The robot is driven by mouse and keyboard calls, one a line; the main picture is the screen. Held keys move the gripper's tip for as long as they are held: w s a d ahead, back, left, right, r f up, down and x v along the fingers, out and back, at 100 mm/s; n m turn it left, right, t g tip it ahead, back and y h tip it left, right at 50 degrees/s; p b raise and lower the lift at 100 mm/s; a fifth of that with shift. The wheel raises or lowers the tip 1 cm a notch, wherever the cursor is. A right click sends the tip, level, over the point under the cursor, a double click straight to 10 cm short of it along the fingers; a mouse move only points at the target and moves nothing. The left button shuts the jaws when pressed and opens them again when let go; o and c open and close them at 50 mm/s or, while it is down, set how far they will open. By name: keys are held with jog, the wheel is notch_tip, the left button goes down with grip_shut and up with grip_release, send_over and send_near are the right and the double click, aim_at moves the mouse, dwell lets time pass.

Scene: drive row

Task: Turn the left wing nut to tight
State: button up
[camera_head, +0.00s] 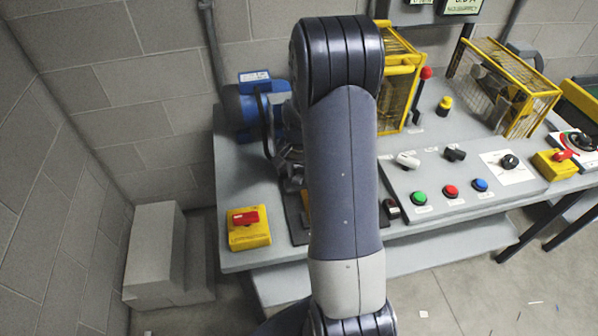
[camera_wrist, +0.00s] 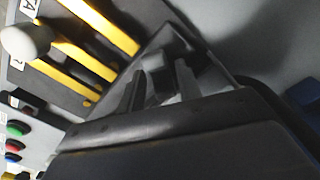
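My gripper (camera_wrist: 160,84) shows in the wrist view with its two dark fingers apart. A small dark grey piece (camera_wrist: 156,60) stands between and just beyond the fingertips. It may be a wing nut, but its shape is too unclear to be sure, and I cannot tell whether the fingers touch it. In the head view my gripper (camera_head: 289,172) is partly hidden behind my arm, low over the left part of the bench, close to the blue motor (camera_head: 243,108). I cannot make out a left wing nut in the head view; my arm covers that area.
A yellow box with a red switch (camera_head: 249,228) sits at the bench's front left corner. A control panel (camera_head: 437,190) with coloured buttons and knobs is right of my arm. Yellow-framed cages (camera_head: 515,88) stand behind. The wrist view shows yellow bars (camera_wrist: 103,22) and a pale round knob (camera_wrist: 25,41).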

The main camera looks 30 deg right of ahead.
aim_at(299, 173)
jog(key=shift+o, duration=1)
notch_tip(299, 173, up, 11)
jog(key=shift+b, duration=0.4)
jog(key=shift+f, duration=0.2)
notch_tip(299, 173, down, 10)
jog(key=shift+f+p, duration=0.15)
jog(key=shift+p, duration=0.25)
jog(key=shift+f+n, duration=0.15)
jog(key=shift+n, duration=0.25)
